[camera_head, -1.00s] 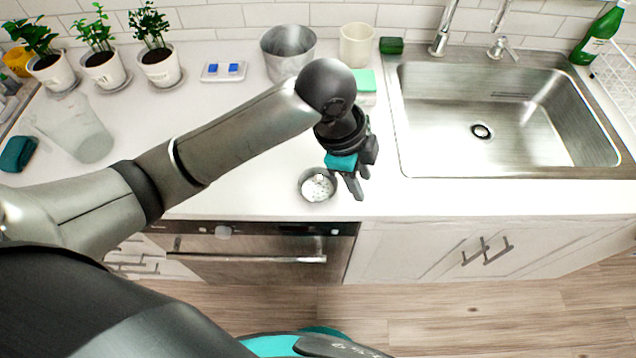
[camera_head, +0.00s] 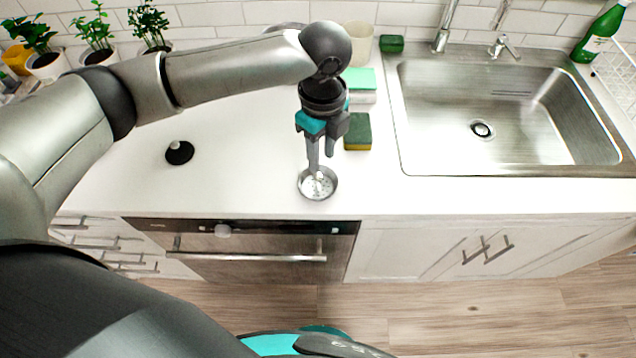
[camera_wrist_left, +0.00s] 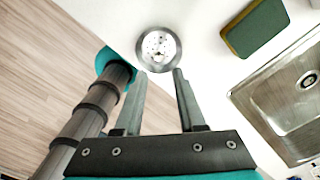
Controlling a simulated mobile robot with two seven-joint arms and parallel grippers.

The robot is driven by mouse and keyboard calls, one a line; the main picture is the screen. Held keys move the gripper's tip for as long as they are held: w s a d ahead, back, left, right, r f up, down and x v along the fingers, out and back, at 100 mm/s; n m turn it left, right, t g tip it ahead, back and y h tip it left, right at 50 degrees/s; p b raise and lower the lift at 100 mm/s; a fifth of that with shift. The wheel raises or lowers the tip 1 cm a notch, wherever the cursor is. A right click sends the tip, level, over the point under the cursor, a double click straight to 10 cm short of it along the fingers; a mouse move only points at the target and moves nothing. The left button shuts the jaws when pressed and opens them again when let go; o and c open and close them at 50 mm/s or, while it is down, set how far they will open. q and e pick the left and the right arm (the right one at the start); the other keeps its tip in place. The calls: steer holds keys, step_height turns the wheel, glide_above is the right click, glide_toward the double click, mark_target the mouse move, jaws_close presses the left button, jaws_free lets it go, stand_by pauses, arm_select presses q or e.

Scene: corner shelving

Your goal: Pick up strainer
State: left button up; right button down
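The strainer (camera_head: 317,187) is a small round metal bowl with a perforated bottom and a pale knob-like bit in its middle. It sits on the white counter near the front edge. In the left wrist view the strainer (camera_wrist_left: 158,47) lies just beyond the fingertips, roughly centred between them. My left gripper (camera_head: 321,166) points down over the strainer's back part. The left wrist view also shows this gripper (camera_wrist_left: 160,73) with its fingers spread and nothing between them. I cannot tell whether a fingertip touches the rim.
A green-and-yellow sponge (camera_head: 357,132) lies right of the gripper, with a teal-topped sponge (camera_head: 359,78) behind it. The sink (camera_head: 500,115) is to the right. A black disc with a white knob (camera_head: 179,153) lies to the left. The counter around the strainer is clear.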

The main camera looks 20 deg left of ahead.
mark_target(318, 176)
arm_select(q)
step_height(318, 176, down, 3)
steer(key=shift+w+a+f+b, duration=0.1)
steer(key=shift+a+f+b, duration=0.1)
steer(key=shift+f, duration=1.1)
steer(key=shift+a+f+b, duration=0.15)
steer(key=shift+f, duration=1.15)
jaws_close()
